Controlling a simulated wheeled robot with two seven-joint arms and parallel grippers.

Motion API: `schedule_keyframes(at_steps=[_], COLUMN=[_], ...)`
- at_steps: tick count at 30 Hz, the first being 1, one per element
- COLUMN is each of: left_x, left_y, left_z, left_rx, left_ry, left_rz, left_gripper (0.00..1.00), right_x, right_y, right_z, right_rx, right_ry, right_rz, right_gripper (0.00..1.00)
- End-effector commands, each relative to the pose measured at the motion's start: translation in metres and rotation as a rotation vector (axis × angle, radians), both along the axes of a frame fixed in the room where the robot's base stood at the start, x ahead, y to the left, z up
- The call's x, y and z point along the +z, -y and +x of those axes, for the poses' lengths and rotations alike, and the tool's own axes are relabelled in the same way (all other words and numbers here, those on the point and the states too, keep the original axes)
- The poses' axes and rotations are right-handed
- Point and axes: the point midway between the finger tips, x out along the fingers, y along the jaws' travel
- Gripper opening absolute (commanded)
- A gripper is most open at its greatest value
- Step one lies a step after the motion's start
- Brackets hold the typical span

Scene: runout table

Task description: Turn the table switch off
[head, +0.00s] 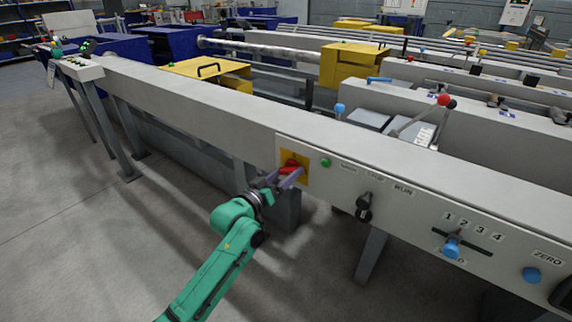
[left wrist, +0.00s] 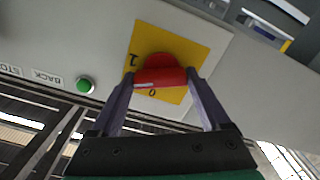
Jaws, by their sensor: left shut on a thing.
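The table switch is a red rotary handle (head: 290,168) on a yellow plate (head: 301,159), on the front of the long grey table beam. My left gripper (head: 284,178) reaches it from below and is shut on the handle. In the left wrist view the red handle (left wrist: 161,78) lies crosswise between the two fingers, over the yellow plate (left wrist: 190,44). The plate carries a "1" at its left and a "0" below the handle in that view. I cannot tell which mark the handle points to. My right gripper is not in view.
A green button (head: 325,162) sits just right of the plate. Further right are a black selector knob (head: 364,207), a blue lever knob (head: 451,248) in a numbered slot and a blue ZERO button (head: 531,275). A table leg (head: 371,256) stands below; open floor lies left.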

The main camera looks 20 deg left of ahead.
Motion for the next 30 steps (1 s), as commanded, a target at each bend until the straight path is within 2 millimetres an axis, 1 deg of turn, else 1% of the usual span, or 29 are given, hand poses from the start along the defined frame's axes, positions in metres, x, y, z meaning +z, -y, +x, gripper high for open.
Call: schedule_keyframes(at_steps=[1,3,6,12,16,22,30], left_x=[0.006,0.006,0.005,0.004,0.003,0.003,0.002], left_y=[0.000,0.000,0.000,-0.001,-0.001,-0.001,-0.002], left_z=[0.000,0.000,0.000,0.000,0.000,0.000,0.001], left_rx=[0.001,0.001,0.001,0.001,0.002,0.001,0.001], left_ry=[-0.018,-0.043,-0.077,-0.146,-0.193,-0.261,-0.346], left_rz=[-0.039,-0.101,-0.190,-0.366,-0.480,-0.657,-0.869], left_gripper=[0.24,0.24,0.24,0.24,0.24,0.24,0.24], right_x=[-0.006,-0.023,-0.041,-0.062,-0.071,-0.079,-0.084], right_y=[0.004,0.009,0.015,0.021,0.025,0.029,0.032], right_z=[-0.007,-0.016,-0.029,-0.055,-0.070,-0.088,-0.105], right_rx=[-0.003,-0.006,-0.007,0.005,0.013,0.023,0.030], right_ry=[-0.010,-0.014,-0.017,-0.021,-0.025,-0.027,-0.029], right_rz=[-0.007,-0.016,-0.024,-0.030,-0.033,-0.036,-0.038], right_gripper=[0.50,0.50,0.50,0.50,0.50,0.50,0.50])
